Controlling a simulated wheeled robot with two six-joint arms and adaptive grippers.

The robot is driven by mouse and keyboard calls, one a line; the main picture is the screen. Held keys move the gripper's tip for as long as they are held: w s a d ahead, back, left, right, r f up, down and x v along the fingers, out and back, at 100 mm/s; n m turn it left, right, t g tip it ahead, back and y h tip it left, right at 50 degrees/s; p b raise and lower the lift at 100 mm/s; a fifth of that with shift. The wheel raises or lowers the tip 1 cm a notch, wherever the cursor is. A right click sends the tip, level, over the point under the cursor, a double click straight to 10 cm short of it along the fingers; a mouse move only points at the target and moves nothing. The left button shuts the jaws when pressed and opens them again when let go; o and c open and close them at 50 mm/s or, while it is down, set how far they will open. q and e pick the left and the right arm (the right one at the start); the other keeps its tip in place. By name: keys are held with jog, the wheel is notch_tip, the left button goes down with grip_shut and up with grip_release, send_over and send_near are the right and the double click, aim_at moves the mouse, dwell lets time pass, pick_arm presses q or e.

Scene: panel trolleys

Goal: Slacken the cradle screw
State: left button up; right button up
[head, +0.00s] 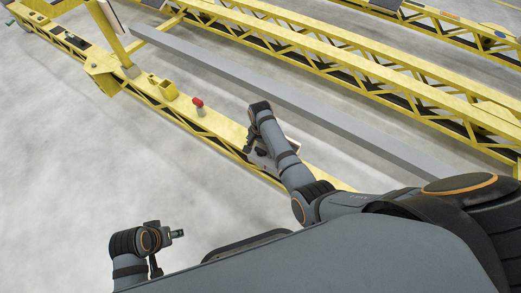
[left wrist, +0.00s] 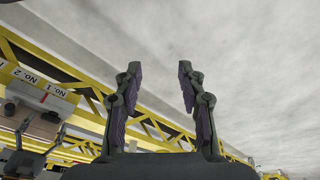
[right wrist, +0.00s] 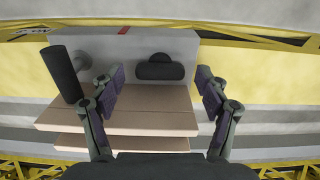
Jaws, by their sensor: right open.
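A grey cradle block (right wrist: 120,46) with a red mark on its top edge fills the middle of the right wrist view. A black oblong knob (right wrist: 160,68) sits on its face, and a black cylindrical handle (right wrist: 64,74) stands at the left on a round boss. I cannot tell for sure which is the cradle screw. My right gripper (right wrist: 159,80) is open, its fingers on either side of the oblong knob, with no contact visible. In the head view the right gripper (head: 259,155) is over the near yellow beam, partly hidden by the arm. My left gripper (left wrist: 160,75) is open and empty.
Tan panels (right wrist: 120,110) lie below the block. The near yellow beam (head: 150,92) carries a red knob (head: 198,102). A long grey bar (head: 240,75) runs beyond it. Floor at left is clear.

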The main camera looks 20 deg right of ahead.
jog(key=shift+c, duration=0.3)
jog(key=c, duration=1.1)
jog(key=shift+r+p, duration=0.15)
jog(key=shift+p, duration=0.15)
jog(key=n+p, duration=0.2)
jog(key=p, duration=0.1)
jog(key=shift+r, duration=0.3)
pick_arm(q)
jog(key=a+f+g+p, duration=0.1)
jog(key=a+f, duration=0.2)
jog(key=f, duration=0.3)
jog(key=shift+f+y, duration=0.15)
jog(key=shift+y, duration=0.25)
pick_arm(e)
jog(key=n, duration=0.1)
jog(key=f+n, duration=0.1)
jog(key=shift+n, duration=0.3)
pick_arm(q)
jog(key=shift+s, duration=0.1)
pick_arm(e)
jog(key=o, duration=1.2)
jog(key=shift+c, duration=0.2)
